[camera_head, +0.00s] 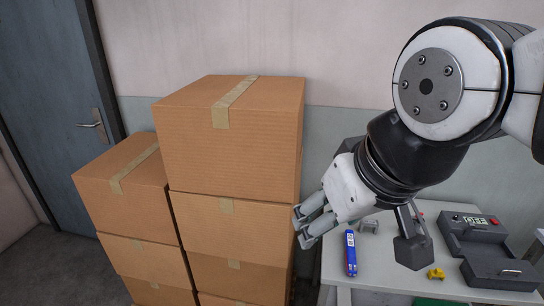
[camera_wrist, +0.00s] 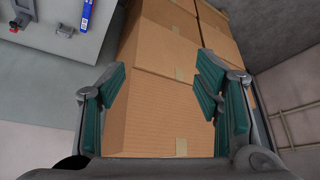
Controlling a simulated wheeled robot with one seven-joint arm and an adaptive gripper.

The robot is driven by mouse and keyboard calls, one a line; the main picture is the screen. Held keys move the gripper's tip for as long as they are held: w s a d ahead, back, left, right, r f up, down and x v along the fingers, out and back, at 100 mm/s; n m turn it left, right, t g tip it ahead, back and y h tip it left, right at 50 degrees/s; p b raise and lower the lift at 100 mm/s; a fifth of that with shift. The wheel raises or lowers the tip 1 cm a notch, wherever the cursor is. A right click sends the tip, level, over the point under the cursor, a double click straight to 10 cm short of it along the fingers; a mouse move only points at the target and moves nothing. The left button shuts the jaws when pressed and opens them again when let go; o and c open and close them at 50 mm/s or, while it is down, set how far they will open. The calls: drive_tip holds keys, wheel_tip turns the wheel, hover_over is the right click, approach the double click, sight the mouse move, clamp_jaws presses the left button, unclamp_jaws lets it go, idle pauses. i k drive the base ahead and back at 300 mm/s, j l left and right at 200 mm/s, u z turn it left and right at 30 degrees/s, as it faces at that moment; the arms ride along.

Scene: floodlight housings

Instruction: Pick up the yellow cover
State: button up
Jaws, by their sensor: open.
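A small yellow cover (camera_head: 436,274) lies on the light table (camera_head: 392,280) at the lower right of the head view. I do not see it in the wrist view. My gripper (camera_head: 304,228) hangs in front of the stacked boxes, left of the table and well apart from the cover. In the wrist view my gripper (camera_wrist: 162,88) has its teal-padded fingers spread, with nothing held between them; cardboard boxes show behind the gap.
Cardboard boxes (camera_head: 232,140) are stacked beside the table's left side. A blue-and-white packet (camera_head: 350,253), a small grey part (camera_head: 369,225) and a dark grey case with a display (camera_head: 483,228) are on the table. The blue packet also shows in the wrist view (camera_wrist: 87,16).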

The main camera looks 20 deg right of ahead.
sight(437, 272)
drive_tip(key=z, duration=1.4)
drive_tip(key=k+l+z, duration=0.15)
drive_tip(key=k, duration=0.15)
drive_tip(key=i, duration=0.9)
drive_tip(key=k+j+u, duration=0.45)
